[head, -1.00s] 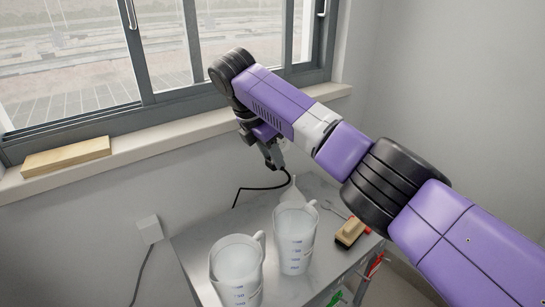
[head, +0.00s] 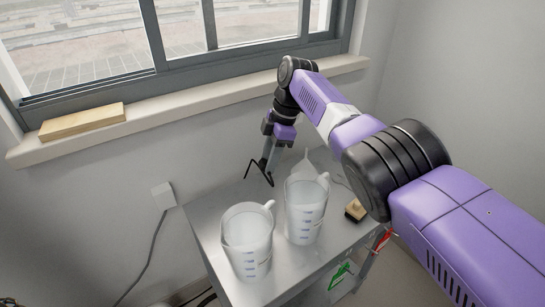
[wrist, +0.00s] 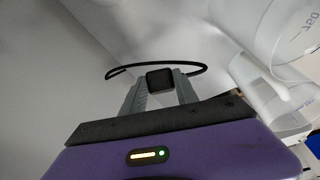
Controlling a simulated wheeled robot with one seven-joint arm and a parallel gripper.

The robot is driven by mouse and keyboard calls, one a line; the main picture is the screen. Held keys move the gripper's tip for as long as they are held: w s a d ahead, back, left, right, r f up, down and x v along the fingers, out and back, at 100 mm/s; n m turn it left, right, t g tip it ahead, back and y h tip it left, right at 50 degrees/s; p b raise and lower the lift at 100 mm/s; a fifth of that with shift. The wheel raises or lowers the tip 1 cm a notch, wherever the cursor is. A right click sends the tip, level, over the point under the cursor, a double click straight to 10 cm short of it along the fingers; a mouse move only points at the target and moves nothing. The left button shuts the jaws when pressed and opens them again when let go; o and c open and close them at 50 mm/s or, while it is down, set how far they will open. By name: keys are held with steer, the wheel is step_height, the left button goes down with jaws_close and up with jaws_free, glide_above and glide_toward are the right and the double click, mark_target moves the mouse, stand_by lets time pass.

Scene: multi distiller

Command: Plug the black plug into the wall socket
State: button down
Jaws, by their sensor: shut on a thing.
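My gripper (head: 267,160) is over the back of the metal cart, close to the wall under the window. In the wrist view, my gripper (wrist: 161,84) is shut on the black plug (wrist: 160,79), a small dark block between the fingertips. A black cord (wrist: 198,67) loops behind it. In the head view the cord (head: 252,167) shows bent beside the fingers, and the plug is too small to make out clearly. A white wall socket box (head: 164,195) is on the wall left of the cart, with a grey cable running down from it. The gripper is apart from it.
Two white measuring jugs (head: 247,242) and (head: 305,208) stand on the metal cart (head: 207,226), in front of my gripper. A white funnel (head: 306,164) and a wooden-backed brush (head: 355,210) are behind and right. A wooden block (head: 82,122) lies on the sill.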

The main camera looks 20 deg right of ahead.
steer(key=shift+w+d+f+m+t+y, duration=0.25)
steer(key=shift+w+m+y, duration=0.1)
steer(key=shift+w+m, duration=0.15)
steer(key=shift+w+d+f+m+t+y, duration=0.25)
steer(key=shift+w+m+y, duration=0.1)
steer(key=shift+m, duration=0.25)
steer(key=w+d+m+t, duration=0.1)
steer(key=d+m+t, duration=0.1)
steer(key=d, duration=0.1)
steer(key=w+d+m+t, duration=0.2)
steer(key=d+m, duration=0.1)
steer(key=w+d+m+t+y, duration=0.1)
steer(key=d+m+t, duration=0.1)
steer(key=d, duration=0.1)
steer(key=shift+w+d+f+m, duration=0.2)
steer(key=shift+d+f+m, duration=0.1)
steer(key=shift+m, duration=0.1)
steer(key=w+d+r+m+t+h, duration=0.1)
steer(key=w+d+r+m+t, duration=0.1)
steer(key=d+t, duration=0.4)
steer(key=shift+w+d+r+m, duration=0.4)
steer(key=shift+r+m, duration=0.4)
steer(key=shift+m, duration=0.3)
steer(key=shift+a, duration=0.1)
steer(key=shift+w+a+b, duration=0.3)
steer(key=shift+w+b, duration=0.65)
steer(key=shift+w+a+b, duration=0.3)
steer(key=shift+w+b, duration=0.6)
steer(key=shift+w+a+b, duration=0.3)
steer(key=shift+w+b, duration=0.65)
